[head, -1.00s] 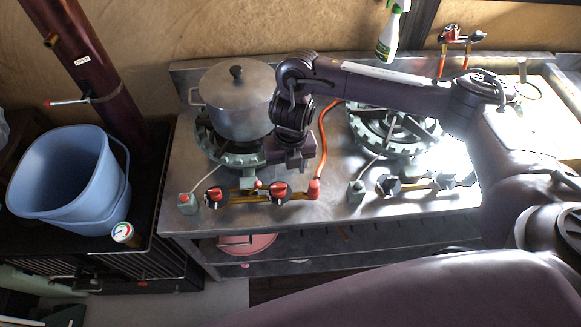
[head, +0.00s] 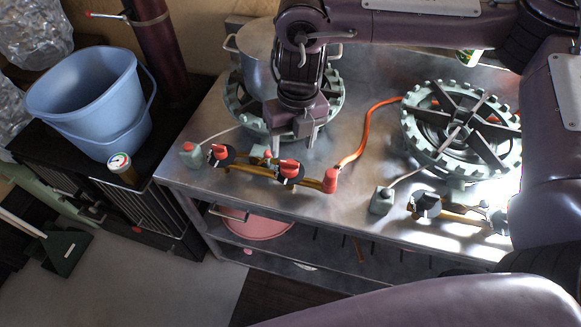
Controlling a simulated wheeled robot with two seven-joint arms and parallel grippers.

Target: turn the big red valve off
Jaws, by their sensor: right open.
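Two red-handled valve knobs with black bases sit on the brass gas pipe (head: 252,168) at the stove's front edge. The right red knob (head: 290,169) looks slightly bigger than the left red knob (head: 219,153). My right gripper (head: 296,143) points down just behind the right knob in the picture, with its two fingers apart and nothing seen between them. It looks close to the knob; I cannot tell if it touches. My left gripper is not in view.
A pot (head: 253,50) stands on the left burner (head: 244,112), partly hidden by my right arm. An orange hose (head: 361,137) rises right of the knobs. The right burner (head: 462,135) is empty.

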